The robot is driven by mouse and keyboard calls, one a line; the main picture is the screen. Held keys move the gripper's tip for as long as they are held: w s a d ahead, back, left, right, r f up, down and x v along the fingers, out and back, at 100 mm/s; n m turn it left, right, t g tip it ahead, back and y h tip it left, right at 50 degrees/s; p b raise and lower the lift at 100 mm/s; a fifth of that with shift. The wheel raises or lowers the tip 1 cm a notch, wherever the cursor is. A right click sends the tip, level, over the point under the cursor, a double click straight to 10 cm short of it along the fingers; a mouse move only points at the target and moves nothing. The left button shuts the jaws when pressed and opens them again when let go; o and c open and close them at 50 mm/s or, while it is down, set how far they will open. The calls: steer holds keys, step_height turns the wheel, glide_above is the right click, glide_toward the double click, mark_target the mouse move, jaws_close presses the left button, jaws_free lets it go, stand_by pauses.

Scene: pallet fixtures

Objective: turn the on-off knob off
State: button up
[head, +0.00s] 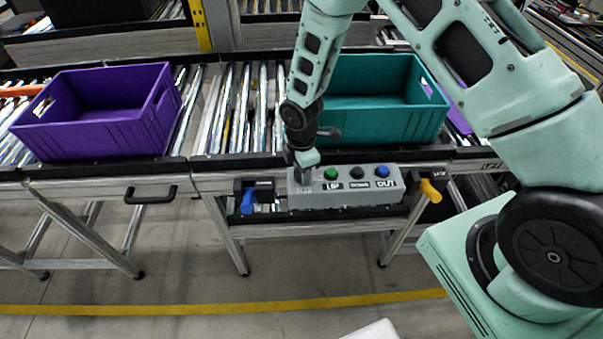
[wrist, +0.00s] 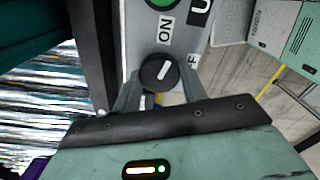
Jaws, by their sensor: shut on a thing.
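The on-off knob (wrist: 158,72) is a round black dial with a white mark, on the grey control box (head: 345,199). In the wrist view its white mark slants toward the upper right. The ON label (wrist: 166,34) is above the knob, and a partly hidden label ending in F (wrist: 193,62) is to its right. My gripper (wrist: 160,88) is shut on the knob, with one finger on each side. In the head view my gripper (head: 302,172) is at the left end of the box and hides the knob.
Green (head: 331,174), black (head: 357,172) and blue (head: 382,171) buttons sit right of my gripper on the box. A yellow handle (head: 430,190) juts out at the box's right. A teal crate (head: 385,122) and a purple crate (head: 95,132) stand on the rollers behind.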

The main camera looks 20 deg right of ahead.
steer(key=m+b, duration=0.2)
steer(key=m, duration=0.1)
steer(key=shift+f+m, duration=0.15)
steer(key=shift+m, duration=0.25)
steer(key=m+b, duration=0.2)
steer(key=m, duration=0.1)
steer(key=shift+w+m, duration=0.1)
steer(key=shift+m, duration=0.2)
steer(key=m+b, duration=0.2)
steer(key=m, duration=0.1)
steer(key=shift+m, duration=0.3)
steer(key=shift+r+m+b, duration=0.2)
steer(key=shift+m+b, duration=0.25)
steer(key=shift+m, duration=1.15)
steer(key=o, duration=1)
steer(key=shift+c, duration=0.2)
step_height(320, 180, up, 17)
steer(key=b, duration=0.3)
steer(key=shift+r, duration=0.2)
